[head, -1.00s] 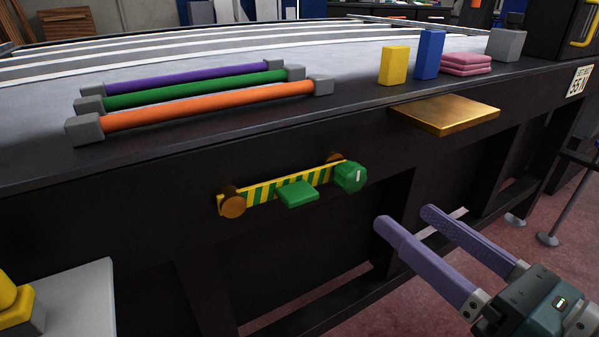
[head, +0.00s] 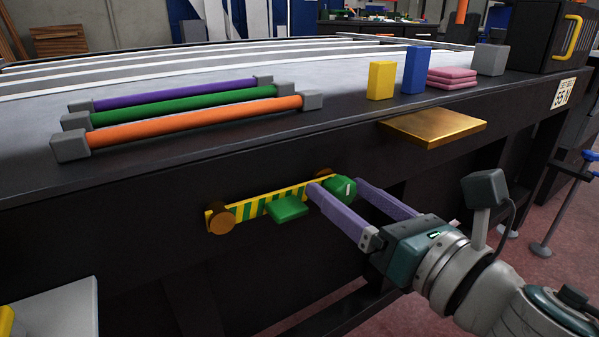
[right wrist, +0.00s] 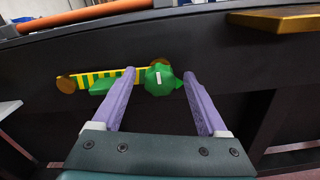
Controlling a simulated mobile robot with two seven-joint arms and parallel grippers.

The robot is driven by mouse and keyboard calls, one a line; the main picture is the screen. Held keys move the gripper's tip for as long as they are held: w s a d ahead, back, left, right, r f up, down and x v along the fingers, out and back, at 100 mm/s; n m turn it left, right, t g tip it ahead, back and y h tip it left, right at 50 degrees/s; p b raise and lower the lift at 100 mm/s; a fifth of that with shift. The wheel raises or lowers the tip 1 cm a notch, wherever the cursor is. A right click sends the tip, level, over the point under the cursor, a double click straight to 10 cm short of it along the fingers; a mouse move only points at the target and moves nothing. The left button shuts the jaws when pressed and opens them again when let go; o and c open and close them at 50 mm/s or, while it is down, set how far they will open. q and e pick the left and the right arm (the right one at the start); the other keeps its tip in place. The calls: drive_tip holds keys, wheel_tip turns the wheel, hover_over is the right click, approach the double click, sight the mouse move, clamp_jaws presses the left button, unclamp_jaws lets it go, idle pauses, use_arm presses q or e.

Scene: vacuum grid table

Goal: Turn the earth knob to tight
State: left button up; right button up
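The earth knob, a green faceted knob with a white mark (head: 341,188), sits at the right end of a yellow-and-green striped bar (head: 262,203) on the table's dark front. In the right wrist view the knob (right wrist: 158,79) shows its white mark close to upright. My right gripper (head: 336,184) is open, with its purple fingers on either side of the knob. The right wrist view shows a gap between the knob and the right finger; the left finger is closer to it. A green block (head: 287,208) sits at the bar's middle. My left gripper is not in view.
A brown round fitting (head: 221,219) is at the bar's left end. A gold plate (head: 433,128) juts from the table edge above right of the knob. Orange, green and purple rods and several blocks lie on the tabletop (head: 215,143).

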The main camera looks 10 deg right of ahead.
clamp_jaws()
idle(0.4)
